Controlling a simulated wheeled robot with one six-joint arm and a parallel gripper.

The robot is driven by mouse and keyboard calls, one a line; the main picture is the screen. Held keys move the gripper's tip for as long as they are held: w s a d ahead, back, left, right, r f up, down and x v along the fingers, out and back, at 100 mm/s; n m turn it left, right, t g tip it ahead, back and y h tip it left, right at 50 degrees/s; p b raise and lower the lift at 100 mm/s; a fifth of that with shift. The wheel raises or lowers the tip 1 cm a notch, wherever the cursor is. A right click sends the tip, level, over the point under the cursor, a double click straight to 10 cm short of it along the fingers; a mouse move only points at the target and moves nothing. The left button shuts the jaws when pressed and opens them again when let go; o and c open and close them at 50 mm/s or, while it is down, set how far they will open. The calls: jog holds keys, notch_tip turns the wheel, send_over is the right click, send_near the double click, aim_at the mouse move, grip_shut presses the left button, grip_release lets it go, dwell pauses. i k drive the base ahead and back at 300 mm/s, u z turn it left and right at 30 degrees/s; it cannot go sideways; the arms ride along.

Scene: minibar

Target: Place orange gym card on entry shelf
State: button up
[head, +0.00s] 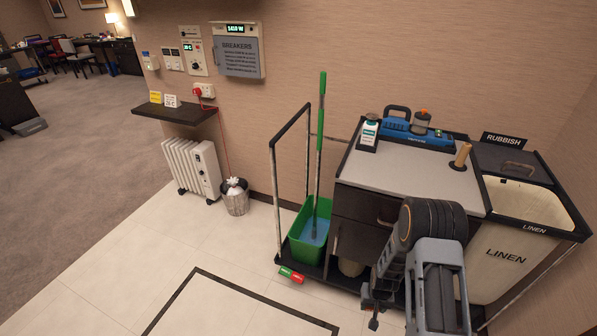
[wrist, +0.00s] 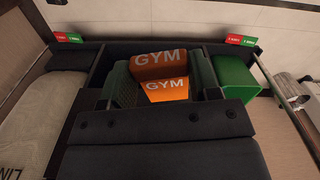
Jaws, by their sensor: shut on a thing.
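The orange gym card (wrist: 166,90) sits between the two dark green finger pads of my gripper (wrist: 162,76) in the wrist view. It shows as two orange faces, each marked GYM. My gripper is shut on it. In the head view my gripper (head: 374,304) is low in front of the cleaning cart, and the card cannot be made out there. The entry shelf is probably the dark wall shelf (head: 174,113) at the left, far from my gripper. A yellow tent card (head: 155,97) and a white one (head: 172,101) stand on it.
The cleaning cart (head: 410,178) fills the right, with a green bucket (head: 310,235), mop and linen bag (head: 505,258). A white radiator (head: 192,167) and waste bin (head: 235,200) stand below and beside the shelf. A red cord hangs there.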

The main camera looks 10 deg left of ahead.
aim_at(182, 113)
jog(key=u, duration=0.4)
jog(key=i, duration=0.6)
jog(key=u, duration=1.4)
jog(key=i, duration=1.2)
jog(key=u, duration=0.6)
jog(key=i, duration=1.85)
jog(key=z, duration=0.35)
